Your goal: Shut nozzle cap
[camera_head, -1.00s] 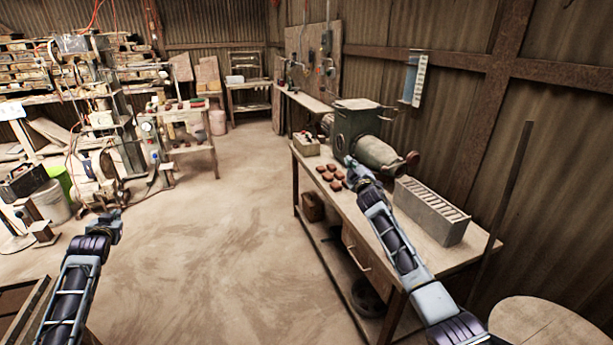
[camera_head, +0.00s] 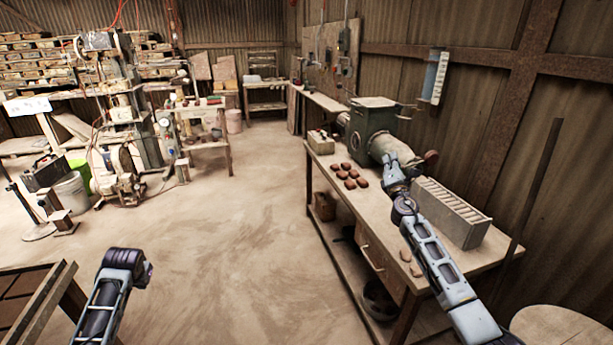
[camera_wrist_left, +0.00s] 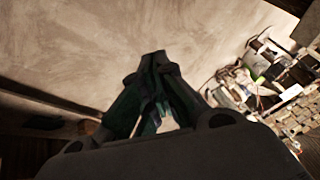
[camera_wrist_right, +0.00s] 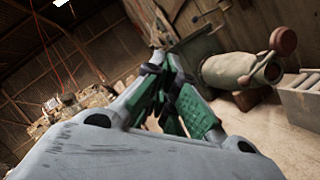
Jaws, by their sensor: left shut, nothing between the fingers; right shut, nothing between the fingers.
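The nozzle (camera_head: 395,150) is the grey barrel on the front of a green machine (camera_head: 371,123) on the right-hand bench. In the right wrist view its round mouth (camera_wrist_right: 271,72) shows uncovered. The reddish-brown cap (camera_wrist_right: 283,41) stands swung aside above the mouth; in the head view the cap (camera_head: 431,157) is at the barrel's right end. My right gripper (camera_head: 389,163) is shut and empty, in front of the barrel and left of the cap; contact cannot be told. My left gripper (camera_wrist_left: 157,58) is shut and empty, low at the left over the floor.
Several brown lumps (camera_head: 349,175) lie on the bench (camera_head: 385,220) left of my right arm. A grey slotted block (camera_head: 455,212) stands right of the arm. A slatted wooden frame (camera_head: 40,300) is close to my left arm. The middle floor is clear.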

